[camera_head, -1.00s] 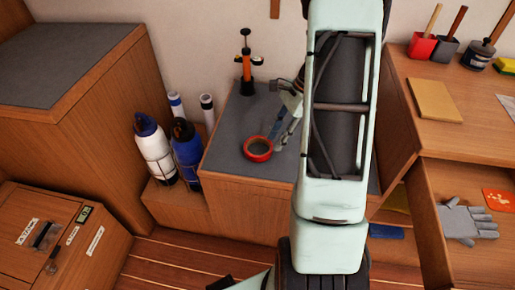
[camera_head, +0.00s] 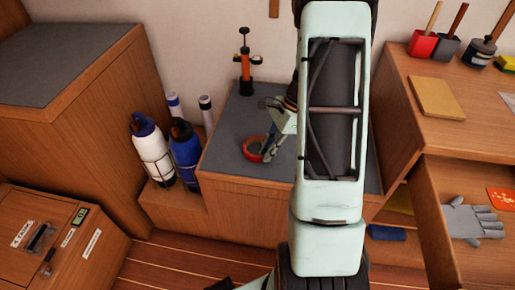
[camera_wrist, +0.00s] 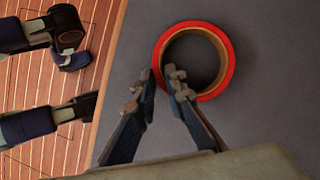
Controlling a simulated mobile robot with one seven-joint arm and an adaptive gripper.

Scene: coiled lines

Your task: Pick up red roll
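The red roll (camera_head: 246,150) is a ring with a red outside and a brown inner core. It lies flat on the grey top of the low cabinet; its hole faces up in the wrist view (camera_wrist: 230,62). My gripper (camera_wrist: 160,80) is open with a narrow gap between its fingers. In the wrist view its right fingertip overlaps the roll's lower-left rim, and the left fingertip is just outside the ring. I cannot tell whether they touch it. In the head view my gripper (camera_head: 268,146) covers the roll's right part.
An orange-and-black pump (camera_head: 245,65) stands behind the roll. A white bottle (camera_head: 150,148) and a blue bottle (camera_head: 185,150) stand left of the cabinet top (camera_head: 225,160). An open drawer with a grey glove (camera_head: 470,221) is at right. The grey surface around the roll is clear.

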